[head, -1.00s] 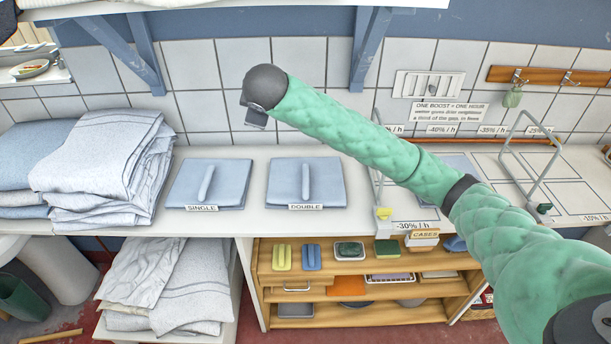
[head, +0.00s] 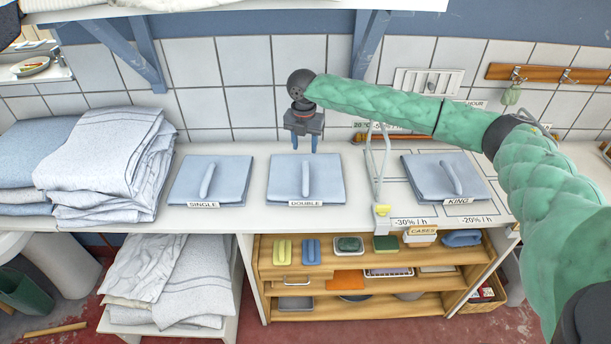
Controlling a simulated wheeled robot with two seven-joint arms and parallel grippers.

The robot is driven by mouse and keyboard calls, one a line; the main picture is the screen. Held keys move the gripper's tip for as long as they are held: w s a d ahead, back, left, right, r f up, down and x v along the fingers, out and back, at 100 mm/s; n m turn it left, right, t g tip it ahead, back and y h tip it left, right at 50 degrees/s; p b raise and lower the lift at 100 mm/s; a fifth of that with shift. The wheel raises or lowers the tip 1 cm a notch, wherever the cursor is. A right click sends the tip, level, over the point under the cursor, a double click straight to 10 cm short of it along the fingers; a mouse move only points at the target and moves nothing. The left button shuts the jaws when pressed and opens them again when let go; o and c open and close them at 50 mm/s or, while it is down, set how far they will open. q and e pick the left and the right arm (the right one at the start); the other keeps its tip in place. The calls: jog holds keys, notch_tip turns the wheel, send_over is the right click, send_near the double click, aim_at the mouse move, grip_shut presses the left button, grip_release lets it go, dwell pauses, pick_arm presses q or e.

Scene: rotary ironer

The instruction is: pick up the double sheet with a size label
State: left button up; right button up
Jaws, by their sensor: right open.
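The double sheet (head: 282,181) is a folded blue-grey square with a raised grip strip across its middle. It lies flat on the white counter, with a label (head: 306,203) reading DOUBLE at its front edge. My right gripper (head: 304,142) points down above the back of the double sheet, fingers apart and empty. It appears clear of the sheet's raised strip. My left gripper is not in view.
Similar folded sheets flank it: SINGLE (head: 228,182) to the left and KING (head: 428,184) to the right. A wire frame (head: 378,165) stands between DOUBLE and KING. Tall linen stacks (head: 95,165) fill the counter's left. Brackets and a shelf hang above.

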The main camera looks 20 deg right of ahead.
aim_at(306, 167)
jog(key=n, duration=0.3)
jog(key=shift+s+a, duration=0.1)
jog(key=shift+a, duration=0.1)
jog(key=shift+f+p, duration=0.3)
jog(key=shift+f, duration=0.1)
jog(key=shift+f+p, duration=0.3)
jog(key=shift+f, duration=0.6)
jog(key=f+p, duration=0.2)
jog(key=f, duration=0.1)
jog(key=f+p, duration=0.1)
jog(key=shift+s+d+f, duration=0.2)
jog(key=shift+d+f, duration=0.05)
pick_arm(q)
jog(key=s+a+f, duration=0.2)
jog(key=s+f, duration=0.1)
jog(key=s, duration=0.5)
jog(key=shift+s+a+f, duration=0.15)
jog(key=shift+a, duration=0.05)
pick_arm(e)
jog(key=shift+f, duration=0.35)
grip_shut()
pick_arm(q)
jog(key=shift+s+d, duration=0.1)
